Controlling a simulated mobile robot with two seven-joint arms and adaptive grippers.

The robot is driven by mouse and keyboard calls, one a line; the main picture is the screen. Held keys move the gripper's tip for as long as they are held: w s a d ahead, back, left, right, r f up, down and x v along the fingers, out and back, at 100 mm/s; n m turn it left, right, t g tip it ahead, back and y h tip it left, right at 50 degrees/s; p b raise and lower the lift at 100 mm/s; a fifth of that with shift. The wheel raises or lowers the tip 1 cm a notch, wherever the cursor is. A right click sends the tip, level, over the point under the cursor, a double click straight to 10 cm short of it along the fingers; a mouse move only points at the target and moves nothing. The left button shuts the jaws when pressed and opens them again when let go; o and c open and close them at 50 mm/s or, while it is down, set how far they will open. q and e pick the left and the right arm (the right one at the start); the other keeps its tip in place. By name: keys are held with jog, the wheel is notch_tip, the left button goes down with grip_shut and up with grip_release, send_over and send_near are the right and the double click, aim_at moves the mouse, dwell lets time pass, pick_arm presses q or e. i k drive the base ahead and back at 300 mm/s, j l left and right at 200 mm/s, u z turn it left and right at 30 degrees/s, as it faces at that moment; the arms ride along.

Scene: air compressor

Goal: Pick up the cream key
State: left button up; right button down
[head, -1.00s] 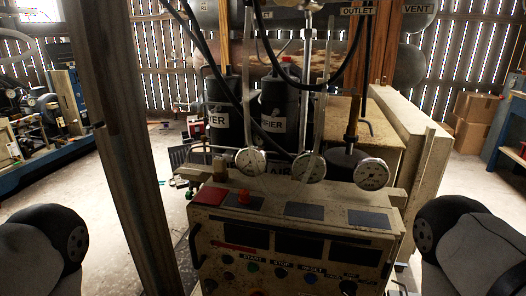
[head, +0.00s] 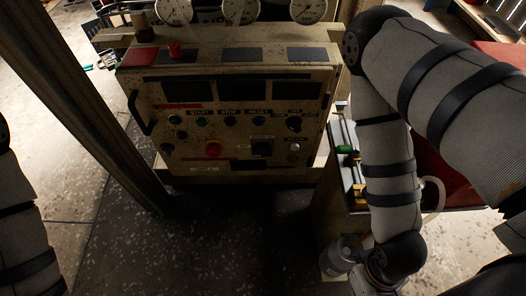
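I cannot make out a cream key in the head view. The cream-coloured control panel (head: 235,120) of the compressor stands at the centre, with buttons, dark displays and a red knob (head: 213,149). My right arm comes in from the right and bends down in front of a small stand beside the panel. Its wrist reaches the bottom edge, and its gripper fingers do not show. My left arm shows only at the left edge, and its gripper is out of frame.
Right of the panel, a stand (head: 330,215) holds small items, among them a green one (head: 346,150), partly hidden by my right arm. A grey cylinder (head: 341,252) is near its front. A red surface (head: 455,180) lies behind my arm. A post (head: 90,100) rises at left. The floor (head: 225,235) before the panel is clear.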

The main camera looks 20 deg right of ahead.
aim_at(139, 19)
jog(key=i+j+z, duration=0.25)
jog(key=j+z, duration=0.25)
jog(key=j, duration=1.05)
jog(key=j+z, duration=0.45)
jog(key=j, duration=1.1)
